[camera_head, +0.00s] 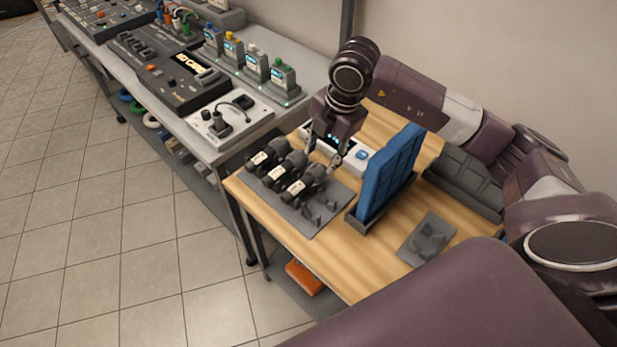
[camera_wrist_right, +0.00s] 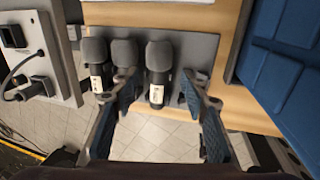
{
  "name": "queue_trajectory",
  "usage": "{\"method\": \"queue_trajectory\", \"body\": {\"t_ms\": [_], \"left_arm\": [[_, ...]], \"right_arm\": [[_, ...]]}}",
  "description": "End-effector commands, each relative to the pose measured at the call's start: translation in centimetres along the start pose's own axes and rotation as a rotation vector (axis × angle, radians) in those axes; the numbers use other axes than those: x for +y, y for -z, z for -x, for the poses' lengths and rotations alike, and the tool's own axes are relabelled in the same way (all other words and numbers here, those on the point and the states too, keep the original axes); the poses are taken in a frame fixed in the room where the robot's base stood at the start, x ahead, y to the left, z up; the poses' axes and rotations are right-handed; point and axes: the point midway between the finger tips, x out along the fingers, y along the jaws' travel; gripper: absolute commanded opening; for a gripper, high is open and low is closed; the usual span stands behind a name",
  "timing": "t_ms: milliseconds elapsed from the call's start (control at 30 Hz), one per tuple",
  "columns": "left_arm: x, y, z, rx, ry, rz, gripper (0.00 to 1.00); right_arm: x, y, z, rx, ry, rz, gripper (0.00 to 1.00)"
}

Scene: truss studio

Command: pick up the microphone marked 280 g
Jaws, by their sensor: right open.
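Three dark microphones lie side by side on a grey mat (camera_head: 336,197) on the wooden table: a left one (camera_head: 264,158), a middle one (camera_head: 284,166) and a front one (camera_head: 303,184). Each has a pale label, too small to read, so I cannot tell which is marked 280 g. In the wrist view they are the left (camera_wrist_right: 96,62), middle (camera_wrist_right: 124,53) and right (camera_wrist_right: 159,64) microphones. My right gripper (camera_head: 324,150) is open and empty beyond them. In the wrist view its fingers (camera_wrist_right: 157,88) appear either side of the right microphone; contact is unclear. My left gripper is not in view.
A blue upright panel (camera_head: 389,172) stands close to the right of the microphones. A white box (camera_head: 356,160) sits behind them. A grey pad (camera_head: 427,240) lies front right. A bench with mixers (camera_head: 180,75) and a white device (camera_head: 231,116) stands at left.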

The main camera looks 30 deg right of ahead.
Motion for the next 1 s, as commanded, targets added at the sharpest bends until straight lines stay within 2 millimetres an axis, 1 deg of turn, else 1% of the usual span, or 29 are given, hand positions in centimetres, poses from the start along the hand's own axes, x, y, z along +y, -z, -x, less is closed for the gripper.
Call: {"method": "queue_trajectory", "body": {"t_ms": [33, 200, 300, 433, 567, 600, 700, 833, 967, 1000], "left_arm": [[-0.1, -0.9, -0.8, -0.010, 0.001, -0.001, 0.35], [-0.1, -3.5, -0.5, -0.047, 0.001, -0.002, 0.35], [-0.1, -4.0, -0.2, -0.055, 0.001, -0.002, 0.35], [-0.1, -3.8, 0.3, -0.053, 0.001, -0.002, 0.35], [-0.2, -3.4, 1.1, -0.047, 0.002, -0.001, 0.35], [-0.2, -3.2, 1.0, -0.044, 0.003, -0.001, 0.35], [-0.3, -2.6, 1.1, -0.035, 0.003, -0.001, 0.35], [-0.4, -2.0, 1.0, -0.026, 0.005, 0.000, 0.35], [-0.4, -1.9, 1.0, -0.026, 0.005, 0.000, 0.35], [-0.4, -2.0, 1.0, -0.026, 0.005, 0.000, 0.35]], "right_arm": [[-0.2, -0.1, -0.8, -0.002, 0.001, -0.001, 0.41], [-0.3, -0.1, -1.9, -0.001, 0.005, -0.003, 0.41], [-0.3, 0.0, -3.0, -0.001, 0.005, -0.001, 0.41], [-0.3, 0.1, -4.4, -0.001, 0.005, -0.001, 0.41], [-0.3, 0.2, -6.4, 0.000, 0.006, -0.001, 0.41], [-0.3, 0.2, -7.1, 0.001, 0.004, -0.002, 0.41], [-0.3, 0.2, -8.2, -0.001, 0.003, -0.001, 0.41], [-0.3, 0.1, -8.7, -0.001, 0.002, 0.000, 0.41], [-0.3, 0.1, -8.7, -0.001, 0.001, 0.000, 0.41], [-0.3, 0.1, -8.6, -0.001, 0.001, 0.000, 0.39]]}}
